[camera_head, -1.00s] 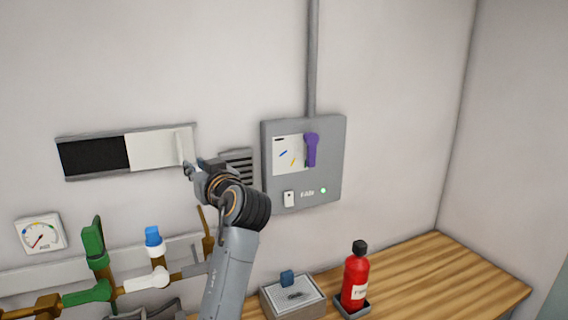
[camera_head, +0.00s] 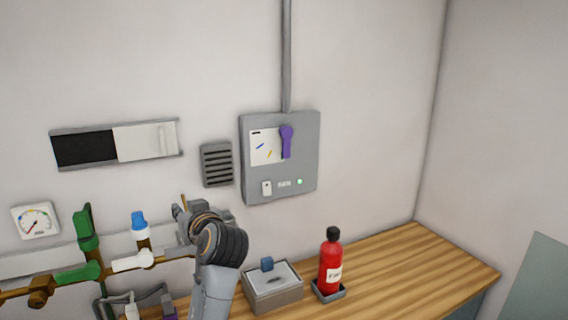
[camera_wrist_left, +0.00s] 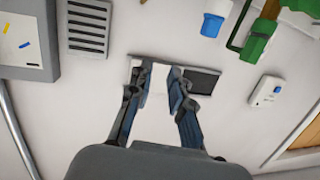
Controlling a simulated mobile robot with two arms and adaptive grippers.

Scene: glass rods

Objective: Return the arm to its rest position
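My left arm rises from the bottom of the head view. Its gripper (camera_head: 182,210) is in front of the pipes, below the wall panel, and holds nothing that I can see. In the left wrist view the two fingers (camera_wrist_left: 156,78) are spread apart with a gap between them, through which the wall panel shows. The gripper is clear of that handle. My right gripper does not show.
Pipes with a green valve handle (camera_head: 86,228) and a blue-capped valve (camera_head: 139,222) run behind the arm. A grey switch box (camera_head: 228,170) hangs right of a vent (camera_head: 217,165). A grey box (camera_head: 274,294) and a red bottle (camera_head: 330,268) stand on the wooden counter (camera_head: 420,262).

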